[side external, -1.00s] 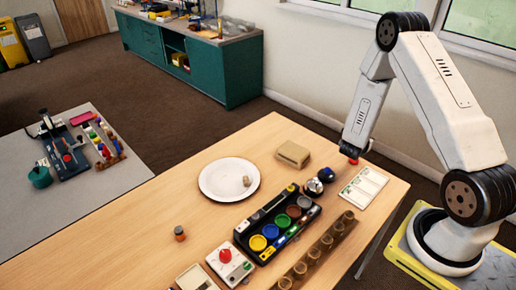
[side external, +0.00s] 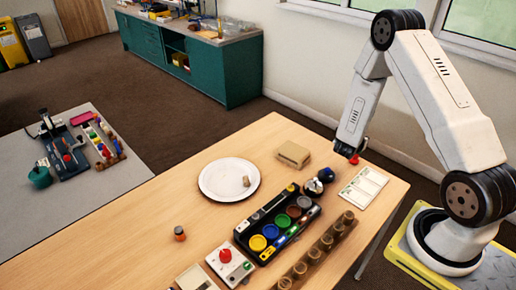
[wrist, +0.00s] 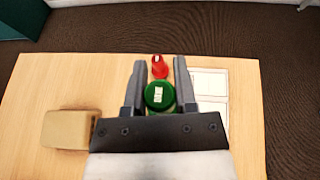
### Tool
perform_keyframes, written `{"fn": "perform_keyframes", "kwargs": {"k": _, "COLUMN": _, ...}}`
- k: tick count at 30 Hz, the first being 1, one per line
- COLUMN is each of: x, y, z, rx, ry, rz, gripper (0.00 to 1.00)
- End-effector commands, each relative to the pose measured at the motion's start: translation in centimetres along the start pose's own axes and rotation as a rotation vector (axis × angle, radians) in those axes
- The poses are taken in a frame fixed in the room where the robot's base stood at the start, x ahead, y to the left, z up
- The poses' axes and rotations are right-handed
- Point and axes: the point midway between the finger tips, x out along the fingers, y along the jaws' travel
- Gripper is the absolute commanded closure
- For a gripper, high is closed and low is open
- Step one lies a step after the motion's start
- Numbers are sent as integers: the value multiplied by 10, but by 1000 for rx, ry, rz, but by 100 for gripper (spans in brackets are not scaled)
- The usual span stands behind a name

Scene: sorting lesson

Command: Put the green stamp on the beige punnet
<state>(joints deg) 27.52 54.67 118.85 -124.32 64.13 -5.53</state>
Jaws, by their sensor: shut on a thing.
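My gripper (wrist: 158,82) is shut on the green stamp (wrist: 158,97), which shows a round green top with a small white label between the two fingers. A red piece (wrist: 160,67) shows just beyond it; I cannot tell whether it is joined to the stamp. In the side view my gripper (side external: 352,153) is above the table's far right part, with red at its tip; the green is hidden there. The beige punnet (side external: 293,154) sits on the table to the left of my gripper. It also shows at the lower left of the wrist view (wrist: 68,129).
A white card (side external: 362,187) lies right of the gripper. A blue round item (side external: 326,175), a dark paint tray (side external: 280,226) and a wooden rack (side external: 318,252) stand nearer. A white plate (side external: 213,193) bearing a small tan piece is left of the punnet.

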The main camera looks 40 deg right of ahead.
Motion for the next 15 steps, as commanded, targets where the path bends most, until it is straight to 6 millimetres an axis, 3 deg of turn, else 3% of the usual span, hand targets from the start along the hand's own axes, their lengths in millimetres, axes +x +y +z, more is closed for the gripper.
{"fn": "perform_keyframes", "kwargs": {"k": 15, "x": -92, "y": 63, "z": -2, "rx": -1, "ry": -7, "rz": 5, "gripper": 100}}
